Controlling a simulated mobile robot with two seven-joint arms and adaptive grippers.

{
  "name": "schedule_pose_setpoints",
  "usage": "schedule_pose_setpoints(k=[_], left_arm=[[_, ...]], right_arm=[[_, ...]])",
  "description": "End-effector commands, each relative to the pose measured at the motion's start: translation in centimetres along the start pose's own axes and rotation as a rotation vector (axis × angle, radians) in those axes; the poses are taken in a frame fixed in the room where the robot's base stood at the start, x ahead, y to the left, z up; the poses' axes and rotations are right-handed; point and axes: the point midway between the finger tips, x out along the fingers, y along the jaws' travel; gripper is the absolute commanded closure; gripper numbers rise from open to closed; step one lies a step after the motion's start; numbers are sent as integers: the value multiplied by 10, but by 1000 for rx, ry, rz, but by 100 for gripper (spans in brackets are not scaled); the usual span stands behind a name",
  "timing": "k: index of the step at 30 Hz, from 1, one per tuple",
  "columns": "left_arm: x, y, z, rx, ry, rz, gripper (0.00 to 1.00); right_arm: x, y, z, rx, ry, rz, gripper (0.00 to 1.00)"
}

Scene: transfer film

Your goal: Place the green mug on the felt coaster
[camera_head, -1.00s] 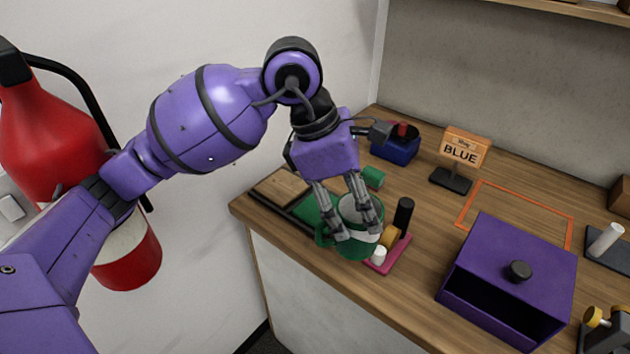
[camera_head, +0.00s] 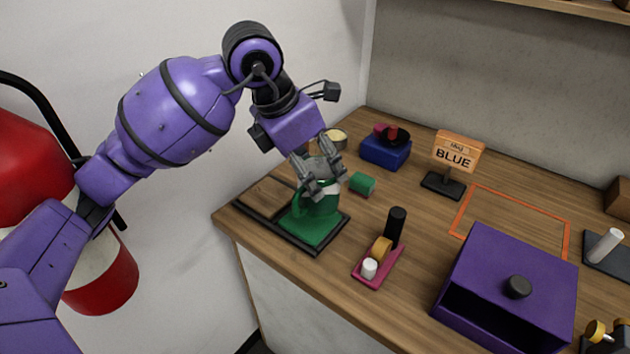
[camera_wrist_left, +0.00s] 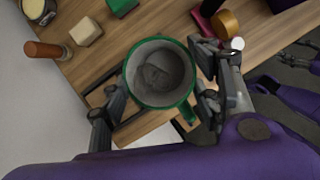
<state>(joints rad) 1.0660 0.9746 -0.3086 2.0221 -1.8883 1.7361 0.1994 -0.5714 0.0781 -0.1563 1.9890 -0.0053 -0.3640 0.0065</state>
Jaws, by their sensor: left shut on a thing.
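The green mug (camera_head: 318,201) is gripped by my left gripper (camera_head: 318,178), whose fingers reach down from above. It is over the green felt coaster (camera_head: 307,232), set in a dark-rimmed tray with a wooden section at the left. I cannot tell whether the mug's base touches the felt. In the left wrist view the mug (camera_wrist_left: 160,74) is seen from above, grey inside, its handle toward the bottom right. Fingers of my left gripper (camera_wrist_left: 158,92) are on both sides of it.
A pink tray (camera_head: 378,264) with a black cylinder, a gold roll and a white piece stands right of the coaster. A green block (camera_head: 362,183) and a blue box (camera_head: 385,151) are behind. A purple drawer box (camera_head: 515,265) is at right. The counter's front edge is close.

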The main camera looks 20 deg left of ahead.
Motion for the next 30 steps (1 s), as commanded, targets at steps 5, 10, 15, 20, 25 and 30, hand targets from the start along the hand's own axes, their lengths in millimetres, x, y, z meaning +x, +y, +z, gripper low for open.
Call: schedule_pose_setpoints(k=[5,10,15,20,25,30], left_arm=[[20,18,-11,-3,-2,-2,100],[27,25,-15,-1,-3,-2,100],[46,30,-25,-1,-1,-4,100],[60,30,-30,0,-3,-1,100],[60,30,-30,0,-4,0,100],[64,30,-32,0,-1,-1,42]], right_arm=[[-1,0,2,0,-5,1,51],[-2,1,4,0,-7,1,51],[-3,1,2,0,-5,1,51],[-3,1,-1,1,0,1,51],[-3,0,-2,1,3,1,51],[-2,0,0,0,0,0,51]])
